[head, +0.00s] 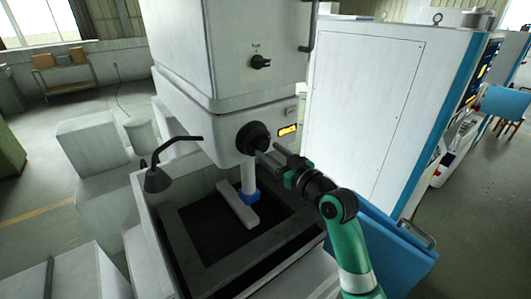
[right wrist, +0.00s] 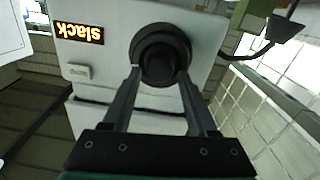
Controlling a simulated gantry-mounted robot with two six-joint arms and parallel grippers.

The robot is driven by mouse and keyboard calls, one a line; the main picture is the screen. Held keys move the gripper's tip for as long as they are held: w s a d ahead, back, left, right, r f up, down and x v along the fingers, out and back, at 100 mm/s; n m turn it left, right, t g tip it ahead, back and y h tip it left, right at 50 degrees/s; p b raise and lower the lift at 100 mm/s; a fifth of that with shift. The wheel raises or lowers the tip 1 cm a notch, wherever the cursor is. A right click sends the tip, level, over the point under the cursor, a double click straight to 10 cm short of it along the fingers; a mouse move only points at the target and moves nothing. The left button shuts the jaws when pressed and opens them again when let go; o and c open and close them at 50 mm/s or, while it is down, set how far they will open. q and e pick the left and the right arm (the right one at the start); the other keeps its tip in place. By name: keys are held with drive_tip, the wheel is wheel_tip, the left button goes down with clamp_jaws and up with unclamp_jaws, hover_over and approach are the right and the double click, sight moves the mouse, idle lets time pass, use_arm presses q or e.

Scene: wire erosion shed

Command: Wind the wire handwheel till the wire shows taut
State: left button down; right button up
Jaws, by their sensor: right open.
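The black wire handwheel (head: 252,137) sits on the front of the white machine head; it shows large in the right wrist view (right wrist: 160,50). Beside it a small display (head: 287,131) glows orange. In the right wrist view the display (right wrist: 79,33) appears upside down and reads "slack". My right gripper (head: 267,152) is at the wheel's front, its jaws open. In the right wrist view its two fingers (right wrist: 158,74) reach to either side of the wheel's knob; I cannot tell whether they touch it. My left gripper is not in view.
A black knob (head: 260,62) is higher on the machine. A lamp (head: 157,180) on a bent arm stands left of the head. Below is an open tank (head: 172,262) with a pale bar (head: 238,208) inside. A large white cabinet (head: 362,110) stands right.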

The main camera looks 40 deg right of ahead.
sight(264, 147)
drive_tip(key=shift+w+d, duration=0.15)
drive_tip(key=shift+w, duration=1.35)
drive_tip(key=shift+r, duration=0.1)
clamp_jaws()
